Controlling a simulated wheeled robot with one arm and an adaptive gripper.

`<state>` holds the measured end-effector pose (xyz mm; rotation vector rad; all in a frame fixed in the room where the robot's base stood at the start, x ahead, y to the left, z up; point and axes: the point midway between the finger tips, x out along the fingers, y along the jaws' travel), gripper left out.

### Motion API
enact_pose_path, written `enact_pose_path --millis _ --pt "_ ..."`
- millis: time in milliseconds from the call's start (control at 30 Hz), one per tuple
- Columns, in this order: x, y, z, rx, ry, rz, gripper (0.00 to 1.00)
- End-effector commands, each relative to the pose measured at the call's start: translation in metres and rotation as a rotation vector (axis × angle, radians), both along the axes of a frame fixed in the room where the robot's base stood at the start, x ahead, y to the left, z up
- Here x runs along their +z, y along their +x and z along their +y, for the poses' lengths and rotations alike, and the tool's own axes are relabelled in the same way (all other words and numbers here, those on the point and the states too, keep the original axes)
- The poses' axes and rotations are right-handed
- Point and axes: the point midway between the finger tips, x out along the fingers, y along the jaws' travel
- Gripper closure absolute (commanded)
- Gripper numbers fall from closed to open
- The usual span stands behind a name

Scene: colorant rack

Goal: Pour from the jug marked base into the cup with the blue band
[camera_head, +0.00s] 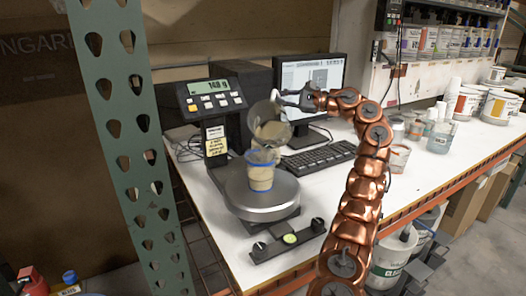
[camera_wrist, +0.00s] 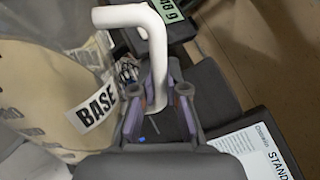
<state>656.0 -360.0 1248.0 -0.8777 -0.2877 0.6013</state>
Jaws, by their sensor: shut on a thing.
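The clear jug (camera_head: 270,128) is tilted above the cup, with beige liquid inside. Its BASE label (camera_wrist: 96,104) and white handle (camera_wrist: 157,50) show in the wrist view. My gripper (camera_head: 302,98) is shut on the handle, which runs between its fingers in the wrist view (camera_wrist: 158,95). The cup with the blue band (camera_head: 260,174) stands upright on the round scale pan (camera_head: 243,200) and holds beige liquid. The jug's lower edge overlaps the cup's rim in the head view. I cannot make out a stream between them.
The scale display (camera_head: 210,87) is lit behind the cup; its digits are hard to read. A keyboard (camera_head: 318,157) and monitor (camera_head: 312,82) stand behind. Several tubs and cups (camera_head: 440,135) fill the right of the bench. A green perforated post (camera_head: 135,140) rises at left.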

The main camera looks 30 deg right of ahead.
Motion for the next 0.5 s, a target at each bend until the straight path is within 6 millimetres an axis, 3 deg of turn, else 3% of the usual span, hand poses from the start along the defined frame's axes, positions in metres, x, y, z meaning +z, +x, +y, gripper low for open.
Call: enact_pose_path --millis 500 --pt "0.0026 -0.0014 0.0017 0.000 -0.021 -0.017 1.00"
